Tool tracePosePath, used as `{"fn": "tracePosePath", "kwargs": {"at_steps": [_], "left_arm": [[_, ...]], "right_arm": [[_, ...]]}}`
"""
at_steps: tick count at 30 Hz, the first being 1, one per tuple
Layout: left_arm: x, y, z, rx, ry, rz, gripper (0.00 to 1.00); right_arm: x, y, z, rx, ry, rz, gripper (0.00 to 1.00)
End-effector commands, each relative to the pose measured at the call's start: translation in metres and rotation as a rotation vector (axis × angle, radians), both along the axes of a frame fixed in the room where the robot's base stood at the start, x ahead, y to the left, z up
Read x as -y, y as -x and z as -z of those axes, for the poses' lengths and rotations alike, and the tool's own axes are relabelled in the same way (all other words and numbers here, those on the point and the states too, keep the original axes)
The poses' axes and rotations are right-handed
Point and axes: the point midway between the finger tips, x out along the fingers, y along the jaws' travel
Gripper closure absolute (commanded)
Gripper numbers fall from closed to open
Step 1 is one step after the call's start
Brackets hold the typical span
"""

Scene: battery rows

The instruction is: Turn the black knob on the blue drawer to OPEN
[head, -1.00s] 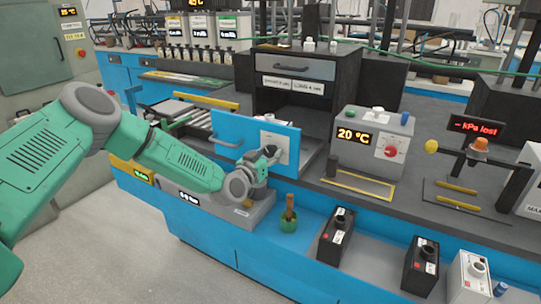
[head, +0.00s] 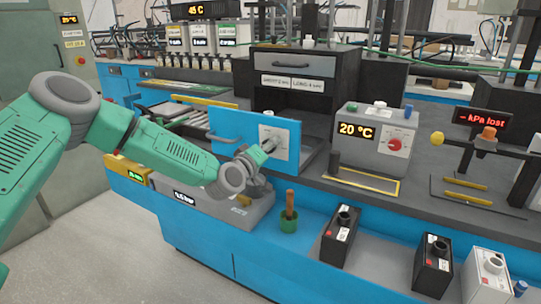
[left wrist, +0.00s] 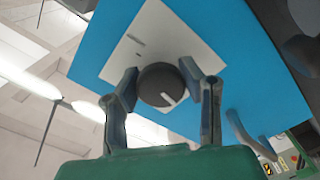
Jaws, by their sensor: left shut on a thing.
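The blue drawer (head: 226,126) has an upright blue front with a handle on its left part. A pale plate (head: 281,137) sits on the right part of that front. In the left wrist view the round black knob (left wrist: 160,86) stands on the white plate (left wrist: 150,40), with a pale mark at its lower right edge. My left gripper (left wrist: 165,87) is shut on the knob, one finger on each side. In the head view my left gripper (head: 262,152) reaches the plate from the left front and largely hides the knob. My right gripper is not in view.
A grey box reading 20 °C (head: 371,133) with a red dial stands right of the drawer. A grey box (head: 205,200) lies below my left arm.

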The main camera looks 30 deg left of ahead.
Motion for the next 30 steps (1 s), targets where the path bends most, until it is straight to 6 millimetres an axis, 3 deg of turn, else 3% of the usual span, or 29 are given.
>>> {"fn": "tracePosePath", "kwargs": {"at_steps": [9,26,27,29,30], "left_arm": [[-0.003,0.000,0.002,-0.008,0.134,-0.006,0.95],[-0.003,0.000,0.001,-0.009,0.165,-0.007,0.95],[-0.003,0.000,0.001,-0.009,0.164,-0.007,0.59],[-0.003,0.000,0.001,-0.009,0.164,-0.007,0.42],[-0.003,0.000,0.001,-0.009,0.164,-0.005,0.42]], "right_arm": [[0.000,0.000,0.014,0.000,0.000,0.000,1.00],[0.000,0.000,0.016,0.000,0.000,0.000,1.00],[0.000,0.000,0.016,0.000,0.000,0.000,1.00],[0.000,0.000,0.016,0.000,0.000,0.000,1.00],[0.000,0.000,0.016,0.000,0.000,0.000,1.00]]}}
